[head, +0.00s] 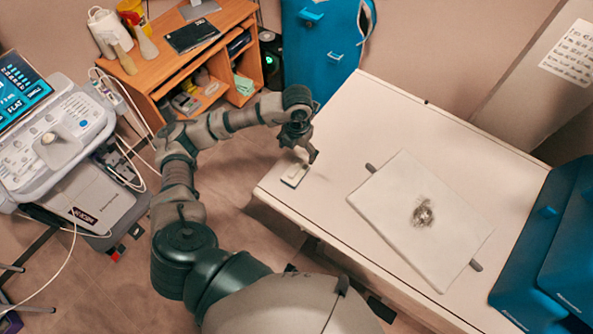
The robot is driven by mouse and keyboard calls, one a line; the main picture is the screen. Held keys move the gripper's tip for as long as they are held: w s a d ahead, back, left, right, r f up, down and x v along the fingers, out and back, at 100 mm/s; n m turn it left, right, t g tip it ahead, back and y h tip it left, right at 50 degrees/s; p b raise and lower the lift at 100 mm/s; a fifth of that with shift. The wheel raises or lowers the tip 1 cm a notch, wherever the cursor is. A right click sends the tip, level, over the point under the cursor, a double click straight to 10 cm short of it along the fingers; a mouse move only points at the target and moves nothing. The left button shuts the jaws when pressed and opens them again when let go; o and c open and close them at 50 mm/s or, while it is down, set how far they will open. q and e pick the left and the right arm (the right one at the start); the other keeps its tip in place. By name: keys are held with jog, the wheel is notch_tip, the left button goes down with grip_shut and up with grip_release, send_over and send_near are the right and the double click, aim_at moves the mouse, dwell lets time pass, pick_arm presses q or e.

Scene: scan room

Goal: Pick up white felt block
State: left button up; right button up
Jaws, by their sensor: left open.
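A small white felt block (294,175) lies on the near left corner of the white table (360,115). From this angle I cannot tell whether the fingers touch the block. Part of the block's far side is hidden by the fingers. My right gripper is not in view.
A white board (395,230) with dark handles and a grey crumpled patch lies mid-table. Blue cases (550,245) stand at the right. An orange desk (175,60) and an ultrasound machine (60,140) are at the left. The table's far left area is clear.

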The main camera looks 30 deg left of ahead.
aim_at(295, 167)
pick_arm(q)
notch_tip(295, 167, down, 8)
jog(key=shift+a+r+p, duration=0.1)
jog(key=shift+a+p, duration=0.05)
jog(key=shift+p, duration=0.15)
jog(key=shift+a+f+p, duration=0.2)
jog(key=shift+f+p, duration=0.3)
jog(key=shift+f, duration=2.25)
jog(key=c, duration=1.3)
